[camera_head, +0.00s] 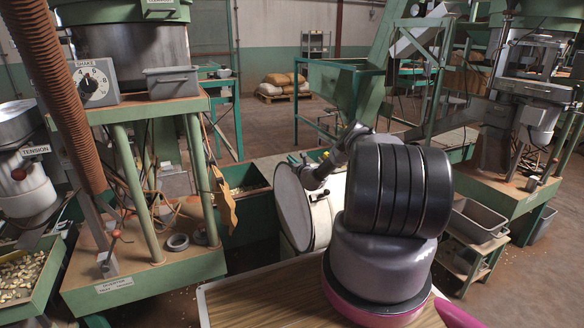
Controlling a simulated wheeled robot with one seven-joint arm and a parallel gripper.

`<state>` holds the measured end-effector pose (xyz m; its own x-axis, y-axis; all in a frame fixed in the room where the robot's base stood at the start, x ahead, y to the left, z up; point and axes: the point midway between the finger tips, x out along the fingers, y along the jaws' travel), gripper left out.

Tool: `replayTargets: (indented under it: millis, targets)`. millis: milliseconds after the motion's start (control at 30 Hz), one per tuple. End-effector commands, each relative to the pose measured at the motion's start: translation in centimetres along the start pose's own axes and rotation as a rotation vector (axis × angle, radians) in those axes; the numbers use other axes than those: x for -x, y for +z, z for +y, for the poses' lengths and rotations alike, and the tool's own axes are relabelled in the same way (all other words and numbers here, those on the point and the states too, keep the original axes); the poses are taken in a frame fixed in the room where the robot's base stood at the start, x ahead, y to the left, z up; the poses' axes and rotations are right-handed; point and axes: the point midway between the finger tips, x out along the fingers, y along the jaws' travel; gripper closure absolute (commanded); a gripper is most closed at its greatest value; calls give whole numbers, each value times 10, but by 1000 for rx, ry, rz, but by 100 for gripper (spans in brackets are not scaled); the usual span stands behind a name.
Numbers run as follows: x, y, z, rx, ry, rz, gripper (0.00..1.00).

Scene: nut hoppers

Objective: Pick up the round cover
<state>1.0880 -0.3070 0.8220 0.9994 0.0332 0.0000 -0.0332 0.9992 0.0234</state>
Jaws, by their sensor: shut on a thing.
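The round cover (291,208) is a pale grey disc with a darker rim. It stands nearly upright, seen at an angle, just beyond the wooden board in the lower middle. My gripper (311,180) is at its upper right edge and is shut on it. The fingertips are small and partly hidden, so the exact grip is hard to see. A whitish rounded body (328,215) shows right behind the cover; I cannot tell whether they touch. My own dark arm links hide its right side.
A wood-grained board (262,297) with a pale edge lies in front. A green-legged machine stand (150,268) with a dial box (95,84) is at left. A nut tray (22,272) is at far left. Grey bins (478,219) stand at right.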

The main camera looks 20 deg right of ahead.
Motion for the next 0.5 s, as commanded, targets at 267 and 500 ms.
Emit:
replayTargets:
  millis: [267, 500]
  targets:
    - [0, 26, 0, 0, -1, -3, 100]
    - [0, 32, 11, -1, 1, -2, 100]
